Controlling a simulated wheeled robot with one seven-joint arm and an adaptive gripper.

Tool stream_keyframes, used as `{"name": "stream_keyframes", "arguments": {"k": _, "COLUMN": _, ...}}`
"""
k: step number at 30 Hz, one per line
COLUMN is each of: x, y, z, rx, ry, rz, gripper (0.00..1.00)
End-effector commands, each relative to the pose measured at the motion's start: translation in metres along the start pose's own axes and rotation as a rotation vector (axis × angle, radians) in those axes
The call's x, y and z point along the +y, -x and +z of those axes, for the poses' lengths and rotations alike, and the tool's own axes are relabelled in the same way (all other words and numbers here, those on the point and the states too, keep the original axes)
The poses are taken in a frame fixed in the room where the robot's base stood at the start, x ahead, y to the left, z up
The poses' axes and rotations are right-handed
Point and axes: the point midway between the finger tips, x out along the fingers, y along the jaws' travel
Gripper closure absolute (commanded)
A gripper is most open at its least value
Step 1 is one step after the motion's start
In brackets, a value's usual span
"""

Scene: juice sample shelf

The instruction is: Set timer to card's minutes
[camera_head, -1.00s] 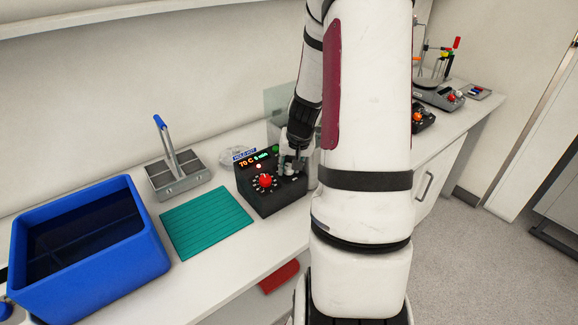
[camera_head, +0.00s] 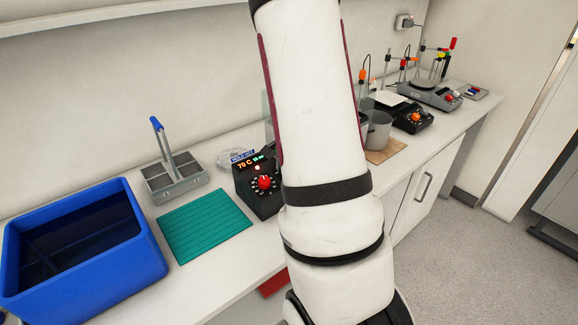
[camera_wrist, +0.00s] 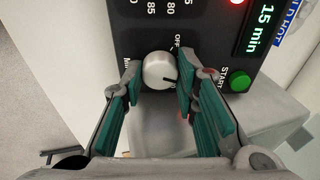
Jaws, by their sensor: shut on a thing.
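The black control box (camera_head: 257,203) stands on the bench with a lit display reading 70 C and a minutes figure. A silver timer knob (camera_wrist: 158,71) sits on the panel near the labels OFF and Min, with a dark pointer mark toward the right. My gripper (camera_wrist: 160,82) has its teal pads on either side of this knob and is shut on it. In the head view my arm hides the gripper and this knob; the red knob (camera_head: 264,183) shows. I cannot make out a card with readable minutes.
A green START button (camera_wrist: 240,81) is close to my right finger. A teal mat (camera_head: 205,225), a blue bin (camera_head: 140,265) and a grey rack (camera_head: 180,187) stand left of the box. A metal beaker (camera_head: 378,133) and other instruments stand to the right.

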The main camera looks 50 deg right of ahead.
Motion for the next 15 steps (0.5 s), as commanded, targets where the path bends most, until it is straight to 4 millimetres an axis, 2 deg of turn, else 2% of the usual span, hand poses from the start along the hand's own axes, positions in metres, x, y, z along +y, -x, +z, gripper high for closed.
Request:
{"name": "stream_keyframes", "arguments": {"k": 6, "x": -0.0010, "y": 0.0007, "z": -0.0009, "rx": 0.002, "ry": -0.118, "rz": 0.014, "gripper": 1.00}}
{"name": "stream_keyframes", "arguments": {"k": 15, "x": -0.0008, "y": 0.0003, "z": -0.0009, "rx": 0.001, "ry": -0.196, "rz": 0.025, "gripper": 1.00}}
